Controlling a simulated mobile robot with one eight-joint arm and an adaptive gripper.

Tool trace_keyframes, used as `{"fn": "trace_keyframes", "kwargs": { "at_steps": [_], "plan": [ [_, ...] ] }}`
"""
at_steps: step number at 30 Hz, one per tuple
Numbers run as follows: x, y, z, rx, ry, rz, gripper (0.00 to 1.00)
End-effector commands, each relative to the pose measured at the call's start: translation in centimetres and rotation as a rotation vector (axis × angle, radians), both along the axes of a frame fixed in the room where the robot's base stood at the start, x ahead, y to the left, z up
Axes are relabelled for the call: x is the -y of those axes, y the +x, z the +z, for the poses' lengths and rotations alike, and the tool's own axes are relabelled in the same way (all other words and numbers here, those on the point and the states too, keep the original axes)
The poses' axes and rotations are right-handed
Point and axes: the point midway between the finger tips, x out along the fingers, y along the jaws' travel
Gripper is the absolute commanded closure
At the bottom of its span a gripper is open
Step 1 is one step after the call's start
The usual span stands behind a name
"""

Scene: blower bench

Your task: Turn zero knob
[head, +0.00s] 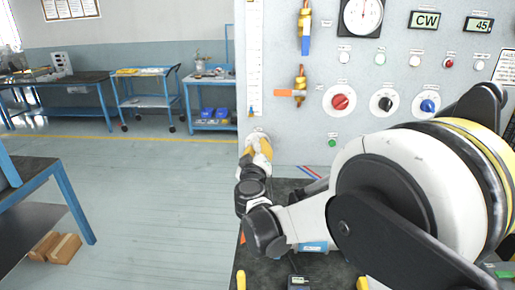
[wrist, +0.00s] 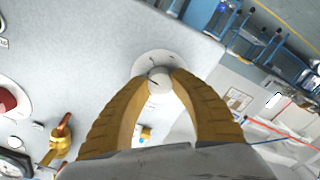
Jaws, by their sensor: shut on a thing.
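The zero knob is a small pale round knob (wrist: 159,79) on a white disc plate (wrist: 151,63) near the panel's edge in the wrist view. My gripper (wrist: 159,82) has its two yellow fingers on either side of the knob, shut on it. In the head view my gripper (head: 258,142) reaches the lower left corner of the grey panel (head: 345,130). The knob itself is mostly hidden there behind the fingers. The knob's label and pointer mark cannot be read.
Red (head: 340,101), black (head: 384,103) and blue (head: 429,105) knobs sit right of my gripper on the panel. Brass valves with blue (head: 306,45) and orange (head: 285,93) handles stand above it. A dark bench top (head: 265,272) lies below. Open floor (head: 150,190) is to the left.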

Motion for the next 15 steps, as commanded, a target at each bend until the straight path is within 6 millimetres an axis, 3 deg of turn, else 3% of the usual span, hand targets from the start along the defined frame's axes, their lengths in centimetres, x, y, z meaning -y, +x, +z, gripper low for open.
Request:
{"fn": "trace_keyframes", "kwargs": {
  "at_steps": [15],
  "plan": [
    [-0.17,0.10,0.22,0.003,0.037,0.004,1.00]
  ]
}}
